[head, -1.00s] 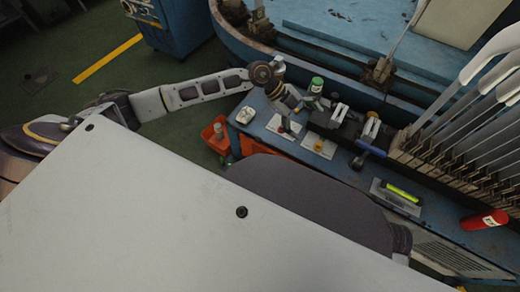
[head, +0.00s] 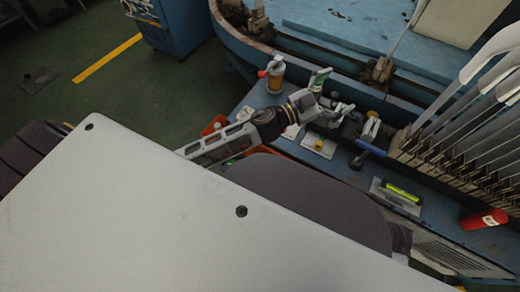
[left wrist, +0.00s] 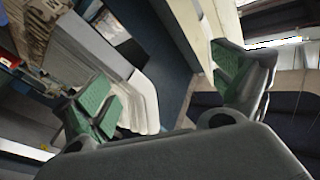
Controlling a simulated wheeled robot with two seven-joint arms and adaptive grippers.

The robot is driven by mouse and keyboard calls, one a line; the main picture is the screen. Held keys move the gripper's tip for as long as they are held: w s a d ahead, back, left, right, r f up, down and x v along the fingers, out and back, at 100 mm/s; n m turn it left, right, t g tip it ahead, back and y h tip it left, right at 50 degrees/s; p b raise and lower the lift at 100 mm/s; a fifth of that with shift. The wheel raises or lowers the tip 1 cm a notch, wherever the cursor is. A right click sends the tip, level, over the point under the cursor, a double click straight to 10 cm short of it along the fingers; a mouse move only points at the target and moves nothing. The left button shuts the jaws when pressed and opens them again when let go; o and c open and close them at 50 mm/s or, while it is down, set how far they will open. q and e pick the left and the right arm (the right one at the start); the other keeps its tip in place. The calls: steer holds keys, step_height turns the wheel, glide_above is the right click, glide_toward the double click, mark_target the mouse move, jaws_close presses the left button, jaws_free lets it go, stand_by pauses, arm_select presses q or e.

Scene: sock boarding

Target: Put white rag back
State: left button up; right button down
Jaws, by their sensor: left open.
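A small white crumpled thing, likely the white rag (head: 244,113), lies at the left end of the blue bench (head: 437,222) in the head view. My left forearm covers part of it. My left gripper (head: 340,107) is farther right, above the bench near the dark clamp fittings. In the left wrist view its green-padded fingers (left wrist: 168,88) stand wide apart. A pale shape with a rounded end shows beyond them; I cannot tell whether it is cloth or a board. My right gripper is not in view.
An amber jar (head: 275,78) and a green-topped bottle (head: 319,79) stand behind my left arm. A blue-handled tool (head: 368,153), a trowel with a yellow-green handle (head: 398,191) and a red can (head: 484,219) are farther right. Upright pale boards (head: 490,95) crowd the right side.

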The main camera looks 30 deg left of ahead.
arm_select(q)
steer(key=s+a+f+n+g+y, duration=0.2)
steer(key=s+a+f+n+y, duration=0.1)
steer(key=a+f+n+y, duration=0.25)
steer(key=s+a+f+n+g+y, duration=0.1)
steer(key=s+a+f+n+y, duration=0.15)
steer(key=a+f+y, duration=0.5)
steer(key=s+f+g+h, duration=0.1)
steer(key=s+f+g, duration=0.3)
steer(key=s+f, duration=0.2)
steer(key=s+f+g+h, duration=0.2)
steer(key=s+f+g, duration=0.2)
steer(key=s, duration=0.7)
step_height(320, 180, down, 3)
steer(key=shift+d+r+n, duration=0.15)
steer(key=shift+d+n, duration=0.05)
steer(key=shift+n, duration=0.2)
steer(key=shift+p, duration=0.4)
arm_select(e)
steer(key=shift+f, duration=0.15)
